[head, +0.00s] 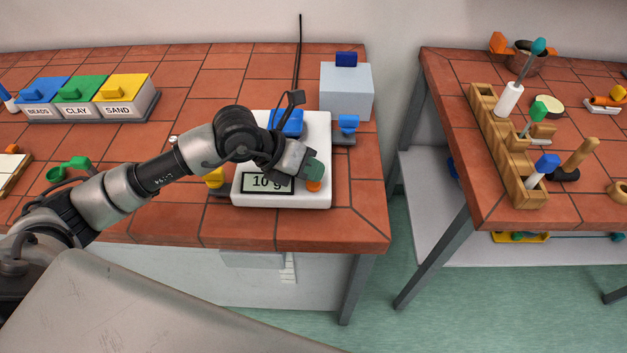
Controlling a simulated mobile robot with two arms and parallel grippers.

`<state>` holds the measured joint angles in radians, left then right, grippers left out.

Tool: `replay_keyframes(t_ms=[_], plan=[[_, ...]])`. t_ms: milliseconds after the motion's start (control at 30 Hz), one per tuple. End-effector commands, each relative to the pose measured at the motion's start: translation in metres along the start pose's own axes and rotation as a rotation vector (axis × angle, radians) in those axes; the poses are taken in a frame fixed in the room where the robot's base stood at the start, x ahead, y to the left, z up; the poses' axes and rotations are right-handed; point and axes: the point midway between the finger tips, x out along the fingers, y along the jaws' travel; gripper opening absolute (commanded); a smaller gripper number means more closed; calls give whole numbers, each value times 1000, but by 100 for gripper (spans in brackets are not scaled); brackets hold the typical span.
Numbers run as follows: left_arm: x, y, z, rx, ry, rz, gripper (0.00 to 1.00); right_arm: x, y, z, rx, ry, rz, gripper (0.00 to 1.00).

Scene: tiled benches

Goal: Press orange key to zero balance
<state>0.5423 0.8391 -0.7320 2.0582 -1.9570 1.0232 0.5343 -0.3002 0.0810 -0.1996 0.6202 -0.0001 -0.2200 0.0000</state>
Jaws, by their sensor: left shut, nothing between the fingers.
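The white balance (314,135) stands near the right end of the left tiled bench. Its display (262,184) shows a reading that looks like "10 g", partly covered by my gripper. A blue object (289,122) sits on the balance's pan area, partly hidden by my arm. The orange key (314,186) is at the front right of the balance. My left gripper (315,171) is shut and empty, with its tip right above the key and overlapping it in view. I cannot tell whether it touches the key. My right gripper is not in view.
Bins labelled BEADS (38,111), CLAY (77,110) and SAND (120,109) stand at the back left. A pale blue block (346,92) is behind the balance. A yellow item (214,178) and a blue item (348,124) flank it. A gap separates the right bench (500,217).

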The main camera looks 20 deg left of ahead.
Motion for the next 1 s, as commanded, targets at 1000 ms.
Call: replay_keyframes(t_ms=[1000], plan=[[6, 4, -5, -1, 2, 0, 0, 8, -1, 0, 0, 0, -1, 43]])
